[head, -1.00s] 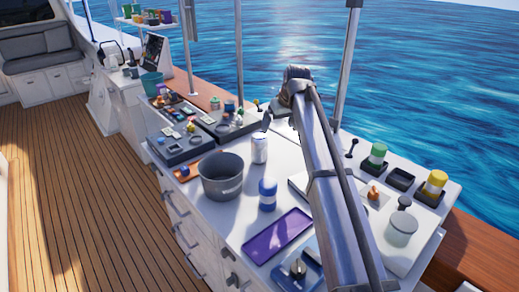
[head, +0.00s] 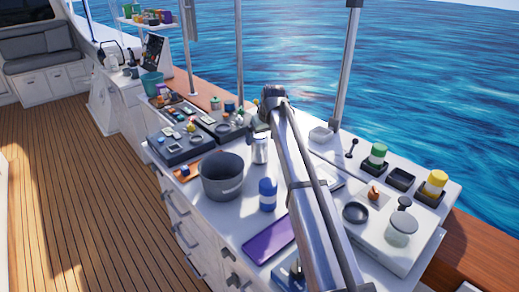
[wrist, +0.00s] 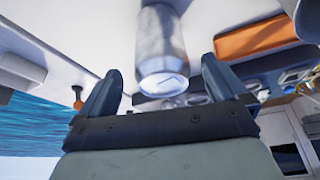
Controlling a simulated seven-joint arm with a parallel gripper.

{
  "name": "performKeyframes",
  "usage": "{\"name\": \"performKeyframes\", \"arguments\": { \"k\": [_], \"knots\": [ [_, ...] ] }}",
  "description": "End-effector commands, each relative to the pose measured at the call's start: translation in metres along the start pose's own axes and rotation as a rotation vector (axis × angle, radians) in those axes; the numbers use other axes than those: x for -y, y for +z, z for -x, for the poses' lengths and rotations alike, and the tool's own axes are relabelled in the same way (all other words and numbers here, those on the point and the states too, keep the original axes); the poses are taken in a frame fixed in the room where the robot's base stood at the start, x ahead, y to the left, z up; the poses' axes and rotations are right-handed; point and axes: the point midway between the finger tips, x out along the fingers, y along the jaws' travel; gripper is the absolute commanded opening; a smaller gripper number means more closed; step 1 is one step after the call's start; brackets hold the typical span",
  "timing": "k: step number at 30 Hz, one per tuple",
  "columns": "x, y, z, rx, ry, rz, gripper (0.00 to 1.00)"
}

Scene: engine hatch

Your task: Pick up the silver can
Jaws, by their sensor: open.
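The silver can (head: 260,151) stands upright on the white counter, behind and right of the grey bucket; my gripper and wrist partly cover its top in the head view. In the wrist view the silver can (wrist: 162,55) shows between and just beyond my fingers, with its end facing the camera. My gripper (wrist: 160,85) is open, one dark finger on each side of the can, with visible gaps to it. In the head view my gripper (head: 258,130) is small and partly hidden by my arm, right at the can's top.
The grey bucket (head: 222,185) stands close to the can's left. A blue and white can (head: 268,194) and a purple tray (head: 268,240) are nearer the front. Black trays of small parts (head: 180,148) lie to the left. An orange piece (wrist: 250,38) shows in the wrist view.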

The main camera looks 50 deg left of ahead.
Motion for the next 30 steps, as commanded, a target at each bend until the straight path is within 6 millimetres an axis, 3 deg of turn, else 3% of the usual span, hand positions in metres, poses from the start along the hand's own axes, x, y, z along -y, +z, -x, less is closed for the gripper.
{"name": "performKeyframes", "arguments": {
  "k": [5,15,23,30],
  "knots": [
    [0.001,0.002,-0.01,0.001,0.0,0.0,0.99],
    [0.002,0.004,-0.05,0.001,0.0,0.0,0.99],
    [0.002,0.005,-0.052,0.0,0.0,0.0,0.99],
    [0.002,0.005,-0.052,0.0,0.0,0.0,0.76]
  ]
}}
